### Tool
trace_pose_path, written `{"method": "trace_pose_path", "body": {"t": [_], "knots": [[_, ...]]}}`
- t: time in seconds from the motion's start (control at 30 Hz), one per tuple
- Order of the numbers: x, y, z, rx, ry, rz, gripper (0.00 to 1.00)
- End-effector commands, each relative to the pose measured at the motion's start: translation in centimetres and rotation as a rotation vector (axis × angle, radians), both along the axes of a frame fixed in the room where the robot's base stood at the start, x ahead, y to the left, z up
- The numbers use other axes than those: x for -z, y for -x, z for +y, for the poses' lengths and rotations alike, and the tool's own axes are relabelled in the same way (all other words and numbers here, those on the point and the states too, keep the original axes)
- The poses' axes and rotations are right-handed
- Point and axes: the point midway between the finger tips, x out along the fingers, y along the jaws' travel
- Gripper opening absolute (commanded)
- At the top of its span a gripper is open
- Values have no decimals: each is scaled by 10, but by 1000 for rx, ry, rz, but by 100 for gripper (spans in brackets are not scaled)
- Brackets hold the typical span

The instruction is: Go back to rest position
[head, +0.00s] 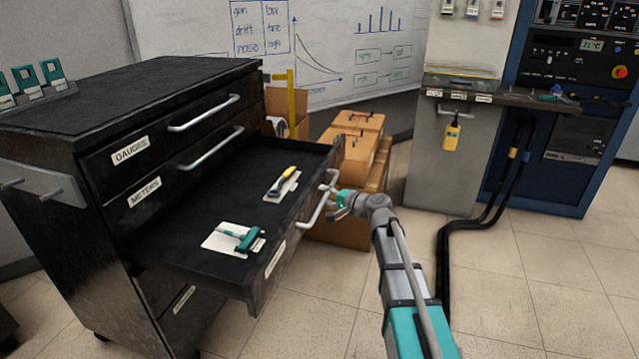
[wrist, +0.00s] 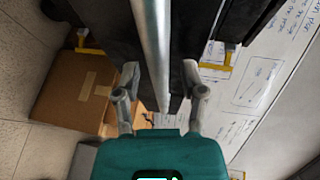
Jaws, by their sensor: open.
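My gripper (head: 334,192) is at the handle of the pulled-out drawer in the head view. The wrist view shows its two fingers (wrist: 160,80) open, with the metal drawer handle (wrist: 151,35) running between them. I cannot tell whether either finger touches the bar. The same handle (head: 316,212) is on the front of the open drawer (head: 215,205) in the head view. My arm reaches up to it from the lower right.
A black cabinet (head: 75,110) stands at left. The drawer holds a yellow-and-black tool (head: 283,181) and a teal tool (head: 242,237). Cardboard boxes (head: 357,155) sit behind the drawer. Black cables (head: 445,250) lie on the floor before a blue rack (head: 560,195). The floor at lower right is clear.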

Motion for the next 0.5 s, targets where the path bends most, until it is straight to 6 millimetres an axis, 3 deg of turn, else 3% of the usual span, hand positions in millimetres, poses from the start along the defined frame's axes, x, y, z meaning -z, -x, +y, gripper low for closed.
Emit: {"method": "trace_pose_path", "body": {"t": [0.17, 0.33, 0.5], "knots": [[-3, -5, -12, 28, 31, -18, 54], [-4, -10, -39, 78, 121, -56, 54], [14, 11, -45, 34, 245, -55, 54]]}}
